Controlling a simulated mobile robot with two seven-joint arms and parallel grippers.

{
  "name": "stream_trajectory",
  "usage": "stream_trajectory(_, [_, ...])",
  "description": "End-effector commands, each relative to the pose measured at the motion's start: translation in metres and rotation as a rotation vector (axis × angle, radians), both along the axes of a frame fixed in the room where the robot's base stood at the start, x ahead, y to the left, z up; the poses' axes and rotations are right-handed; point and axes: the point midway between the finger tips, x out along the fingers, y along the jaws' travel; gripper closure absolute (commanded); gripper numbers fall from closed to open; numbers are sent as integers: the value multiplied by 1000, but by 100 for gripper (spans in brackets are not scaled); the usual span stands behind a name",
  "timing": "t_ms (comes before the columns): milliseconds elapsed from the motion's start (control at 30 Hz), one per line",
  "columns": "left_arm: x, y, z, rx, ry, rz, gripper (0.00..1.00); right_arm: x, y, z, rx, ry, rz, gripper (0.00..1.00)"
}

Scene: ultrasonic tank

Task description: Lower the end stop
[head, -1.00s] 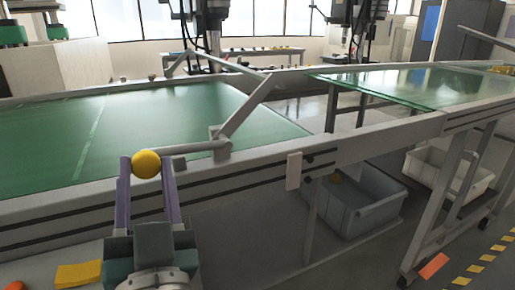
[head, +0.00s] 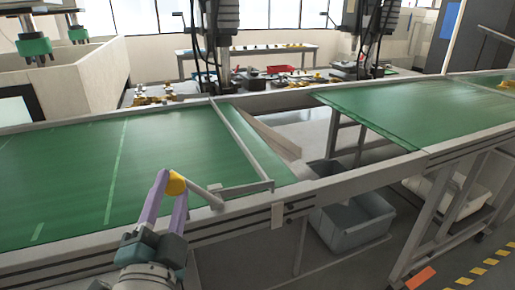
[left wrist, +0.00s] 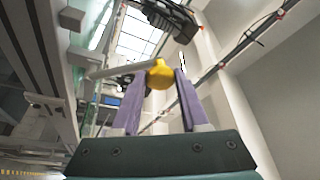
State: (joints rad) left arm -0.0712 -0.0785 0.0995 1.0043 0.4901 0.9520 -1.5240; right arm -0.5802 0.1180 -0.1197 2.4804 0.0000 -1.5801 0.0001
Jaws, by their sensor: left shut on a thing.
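The end stop (head: 240,143) is a grey bar that lies across the green belt near its end, close to belt level. Its side arm (head: 246,188) runs along the near rail to a short grey lever (head: 206,193) with a yellow ball knob (head: 176,184). My left gripper (head: 172,186), with purple fingers, is shut on the knob at the near side of the conveyor. The left wrist view shows the knob (left wrist: 160,76) between the fingertips, with the lever going off to the left. My right gripper is not in view.
The green conveyor belt (head: 60,180) ends at a gap, with a second belt (head: 400,115) beyond it. A grey bin (head: 350,222) stands on the floor below the gap. A bench with parts (head: 270,80) stands behind.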

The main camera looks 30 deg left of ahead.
Motion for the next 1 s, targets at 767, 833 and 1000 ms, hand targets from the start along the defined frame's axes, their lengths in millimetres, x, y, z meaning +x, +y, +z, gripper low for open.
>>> stream_trajectory(767, [5,-4,5,42,44,-1,46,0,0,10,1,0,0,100])
stream_trajectory(833, [5,-4,5,41,44,-1,38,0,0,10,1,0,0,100])
stream_trajectory(1000, [4,-3,5,40,45,0,27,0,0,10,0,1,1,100])
